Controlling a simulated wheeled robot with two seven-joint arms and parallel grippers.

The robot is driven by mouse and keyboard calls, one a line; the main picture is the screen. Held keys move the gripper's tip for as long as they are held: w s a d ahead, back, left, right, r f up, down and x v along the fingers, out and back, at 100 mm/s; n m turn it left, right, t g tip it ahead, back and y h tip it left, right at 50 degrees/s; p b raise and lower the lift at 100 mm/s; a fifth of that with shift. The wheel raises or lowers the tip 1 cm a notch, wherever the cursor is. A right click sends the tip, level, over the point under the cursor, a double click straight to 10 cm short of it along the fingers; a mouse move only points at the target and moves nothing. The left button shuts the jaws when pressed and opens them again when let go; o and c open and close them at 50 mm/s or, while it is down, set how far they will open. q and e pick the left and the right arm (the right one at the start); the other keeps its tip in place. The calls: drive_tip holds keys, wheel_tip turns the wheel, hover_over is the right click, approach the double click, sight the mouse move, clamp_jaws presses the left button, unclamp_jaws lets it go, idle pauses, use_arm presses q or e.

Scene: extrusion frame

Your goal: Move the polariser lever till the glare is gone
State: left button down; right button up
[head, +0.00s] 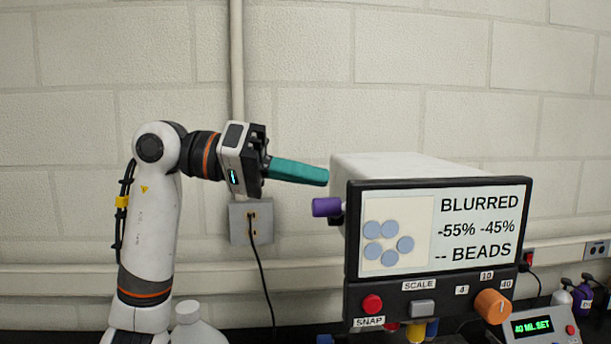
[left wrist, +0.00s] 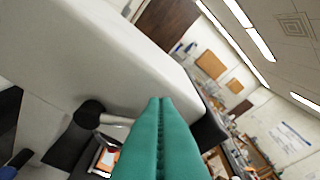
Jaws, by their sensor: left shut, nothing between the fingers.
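The boxy white machine (head: 395,165) stands on the right of the head view. Its black-framed screen (head: 480,228) reads BLURRED, -55% -45%, -- BEADS, beside a picture of several grey-blue discs. A purple knob (head: 327,207) sticks out of its left side; I cannot tell whether it is the polariser lever, and no label names it. My left gripper (head: 322,176) has teal fingers pressed together, empty, just above and left of the purple knob, apart from it. In the left wrist view the fingers (left wrist: 160,105) point along the white casing (left wrist: 125,45), and a dark knob (left wrist: 90,113) on a pale stem lies left of them.
The front panel has a red SNAP button (head: 372,304), a grey button (head: 422,308) and an orange SCALE dial (head: 492,306). A white bottle (head: 197,328) stands below my left arm. A small meter (head: 541,328) reads 40 ML SET. A cable hangs from a wall outlet (head: 252,219).

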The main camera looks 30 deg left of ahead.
sight(329, 212)
use_arm(q)
drive_tip(key=shift+s+d+f, duration=0.2)
drive_tip(key=shift+s+f, duration=0.2)
drive_tip(key=shift+f, duration=0.15)
use_arm(e)
drive_tip(key=shift+a+r, duration=0.1)
drive_tip(key=shift+a, duration=0.1)
drive_tip(key=shift+a, duration=0.1)
